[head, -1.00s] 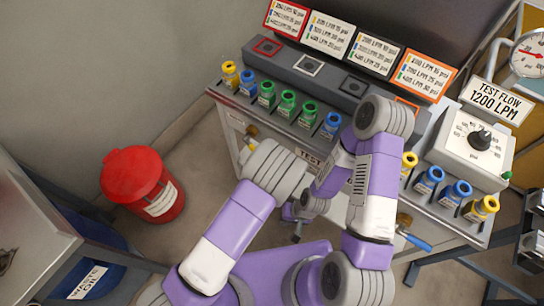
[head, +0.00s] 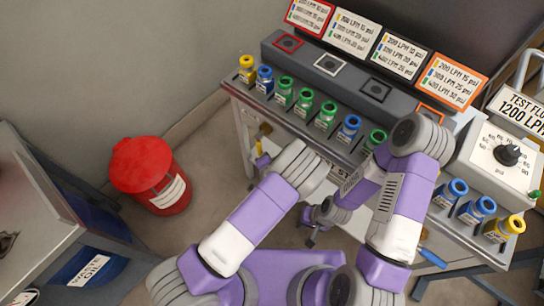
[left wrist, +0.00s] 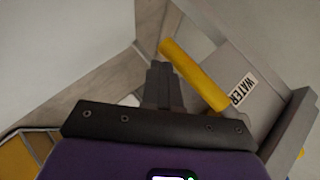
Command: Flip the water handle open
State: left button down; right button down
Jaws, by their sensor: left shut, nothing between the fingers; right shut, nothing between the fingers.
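The yellow water handle (left wrist: 193,75) lies diagonally in the left wrist view, beside a grey panel with a WATER label (left wrist: 242,90). My left gripper (left wrist: 158,68) is shut and empty, just left of the handle; I cannot tell whether they touch. My right gripper (head: 310,241) is small in the head view, shut and empty, low in front of the bench.
The metal bench (head: 238,90) carries several coloured nozzles and a grey tray box. A blue handle (head: 433,257) sticks out at the bench front, right of my right arm. A red bin (head: 150,175) stands on the floor at left, with open floor between it and the bench.

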pick_arm(q)
jog(key=shift+w+a+f, duration=0.15)
jog(key=shift+a, duration=0.15)
pick_arm(e)
jog(key=shift+w, duration=0.2)
